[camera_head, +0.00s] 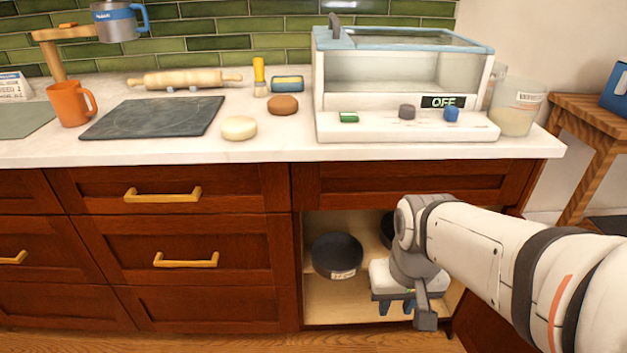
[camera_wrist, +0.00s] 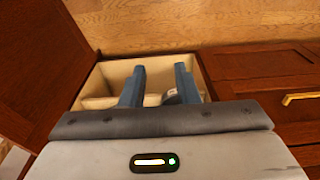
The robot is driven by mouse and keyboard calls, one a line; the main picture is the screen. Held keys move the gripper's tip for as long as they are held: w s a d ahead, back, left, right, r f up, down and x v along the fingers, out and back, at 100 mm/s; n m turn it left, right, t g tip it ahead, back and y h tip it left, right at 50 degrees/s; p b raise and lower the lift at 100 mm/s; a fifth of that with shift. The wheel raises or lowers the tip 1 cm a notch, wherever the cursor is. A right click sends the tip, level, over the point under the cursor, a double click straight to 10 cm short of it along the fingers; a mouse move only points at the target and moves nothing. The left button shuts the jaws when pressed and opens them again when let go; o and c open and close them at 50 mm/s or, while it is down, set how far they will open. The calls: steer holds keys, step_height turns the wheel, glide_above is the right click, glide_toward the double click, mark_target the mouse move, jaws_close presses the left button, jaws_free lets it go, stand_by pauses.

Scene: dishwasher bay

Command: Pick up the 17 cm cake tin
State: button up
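A dark round cake tin (camera_head: 337,252) with a small white label sits inside the open lower cabinet, on the left. The label is too small to read. A second dark round item (camera_head: 387,229), perhaps another tin, is further right and mostly hidden behind my arm. I cannot tell which is 17 cm. My gripper (camera_head: 397,307) points down at the cabinet opening, to the right of and lower than the left tin. In the wrist view the two blue fingers (camera_wrist: 160,75) are apart, with nothing visibly held between them.
The cabinet (camera_head: 325,306) has pale inner walls and stands under the counter. Its red-brown open door (camera_wrist: 35,60) is at left in the wrist view. Drawers with brass handles (camera_head: 163,194) are to the left. The counter above holds a board, a rolling pin and a glass-topped appliance (camera_head: 400,125).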

steer(key=shift+w+a, duration=0.15)
steer(key=m+t+h+b, duration=0.25)
steer(key=m+b, duration=0.35)
steer(key=b, duration=0.5)
glide_toward(361, 261)
steer(key=d+x, duration=0.1)
steer(key=x, duration=0.5)
steer(key=shift+t+y, duration=0.25)
steer(key=shift+y, duration=0.1)
steer(key=b+x, duration=0.2)
steer(key=x, duration=0.1)
steer(key=b+x, duration=0.1)
steer(key=shift+w+a+f, duration=0.25)
steer(key=shift+a+f, duration=0.05)
steer(key=shift+f, duration=0.1)
steer(key=shift+r, duration=0.1)
jaws_close()
